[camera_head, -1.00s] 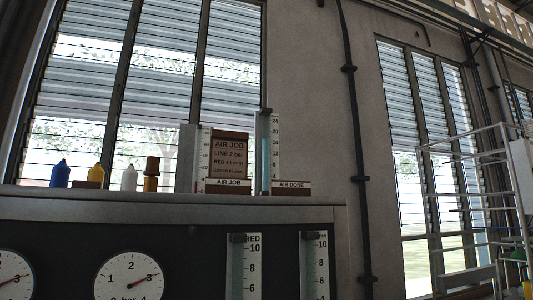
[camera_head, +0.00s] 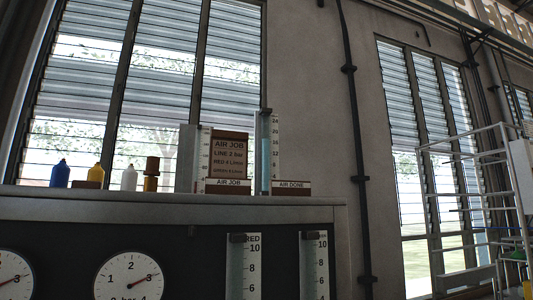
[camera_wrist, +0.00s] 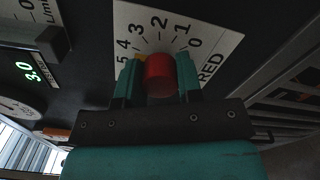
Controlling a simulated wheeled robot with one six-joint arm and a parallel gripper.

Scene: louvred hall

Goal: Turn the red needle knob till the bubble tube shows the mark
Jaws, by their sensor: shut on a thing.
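The red needle knob (camera_wrist: 160,75) shows in the wrist view, in front of a white scale plate (camera_wrist: 172,22) marked 0 to 5 and RED. My gripper (camera_wrist: 159,67) has its teal fingers on either side of the knob and is shut on it. The knob's pointer is hidden or too small to read. In the head view the clear tube (camera_head: 236,270) labelled RED shows only its upper part, around 10 to 6. No bubble or float can be made out there, and its lower part is cut off. My gripper is outside the head view.
A card (camera_head: 229,153) reads AIR JOB, LINE 2 bar, RED 4 L/min. A round gauge (camera_head: 121,270) has its needle near 3. A second tube (camera_head: 308,270) stands right of RED. Bottles (camera_head: 60,173) stand on the ledge.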

